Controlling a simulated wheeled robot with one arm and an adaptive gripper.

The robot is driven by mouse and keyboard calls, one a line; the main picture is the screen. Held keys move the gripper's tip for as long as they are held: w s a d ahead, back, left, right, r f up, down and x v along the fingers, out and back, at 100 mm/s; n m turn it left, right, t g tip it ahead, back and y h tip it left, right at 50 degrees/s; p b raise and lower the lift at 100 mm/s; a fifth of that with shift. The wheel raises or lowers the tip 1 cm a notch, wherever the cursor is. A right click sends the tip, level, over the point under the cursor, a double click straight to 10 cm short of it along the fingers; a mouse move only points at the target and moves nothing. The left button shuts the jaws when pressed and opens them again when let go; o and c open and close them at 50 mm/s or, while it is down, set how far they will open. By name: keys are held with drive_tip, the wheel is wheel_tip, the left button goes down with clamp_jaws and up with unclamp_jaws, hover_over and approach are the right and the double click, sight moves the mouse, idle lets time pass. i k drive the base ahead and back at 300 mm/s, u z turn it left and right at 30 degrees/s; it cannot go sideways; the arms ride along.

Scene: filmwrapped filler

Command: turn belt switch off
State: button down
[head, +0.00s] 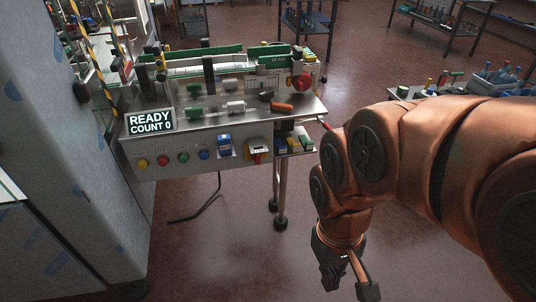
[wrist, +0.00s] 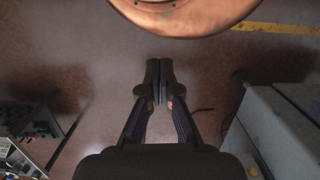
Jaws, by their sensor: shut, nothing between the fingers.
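The control panel (head: 205,150) is on the front of a steel conveyor table in the head view. It carries yellow, red, green and blue round buttons, a blue switch (head: 224,146) and a red-and-yellow switch (head: 257,155). Their labels are too small to read, so I cannot tell which is the belt switch or how it is set. My gripper (head: 328,284) hangs low over the floor, right of the panel and apart from it. In the wrist view my gripper (wrist: 160,64) is shut and empty, with floor beyond it.
A display (head: 150,122) reads "READY COUNT 0". A tall grey cabinet (head: 95,150) stands at the left. A small rack with coloured bins (head: 295,142) adjoins the panel's right end. A bench with bottles (head: 490,82) stands at the right. Floor in front of the panel is mostly clear.

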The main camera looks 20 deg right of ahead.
sight(257, 157)
drive_tip(key=z, duration=1.8)
drive_tip(key=k, duration=1.2)
drive_tip(key=u, duration=1.95)
drive_tip(key=i, duration=0.5)
drive_tip(key=z, duration=0.05)
